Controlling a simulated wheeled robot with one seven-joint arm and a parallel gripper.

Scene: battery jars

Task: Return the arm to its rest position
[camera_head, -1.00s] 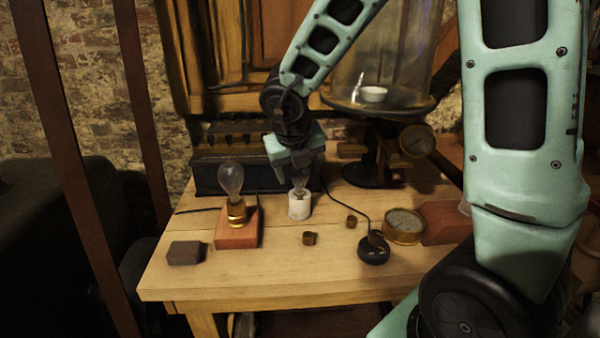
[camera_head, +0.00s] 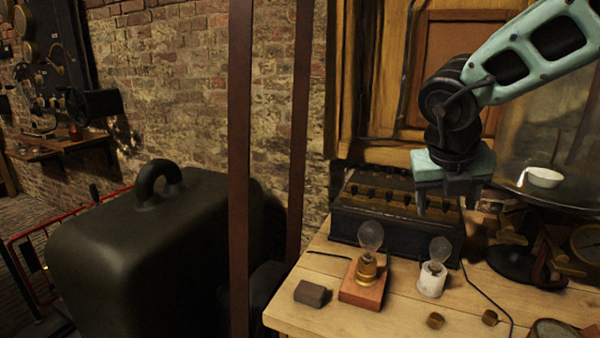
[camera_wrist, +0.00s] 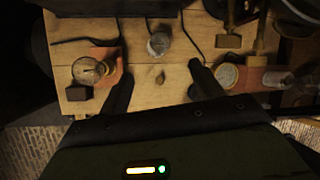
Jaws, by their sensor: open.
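My gripper (camera_head: 446,203) is open and empty. It is raised above the back of the table, with its fingers pointing down. A glass bulb in a white socket (camera_head: 432,280) stands on the table below it, apart from the fingers. In the wrist view, my gripper's fingers (camera_wrist: 160,80) are spread over bare wood, and the white-socketed bulb (camera_wrist: 158,44) shows beyond and between them. Another bulb in a brass socket on a red-brown wooden block (camera_head: 362,288) stands to the left.
A dark box with knobs (camera_head: 385,233) stands behind the bulbs. A small dark block (camera_head: 312,293) and brass pieces (camera_head: 435,320) lie near the front. A glass jar on a stand holds a white dish (camera_head: 544,177) at right. A large dark weight (camera_head: 150,245) stands left of the table.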

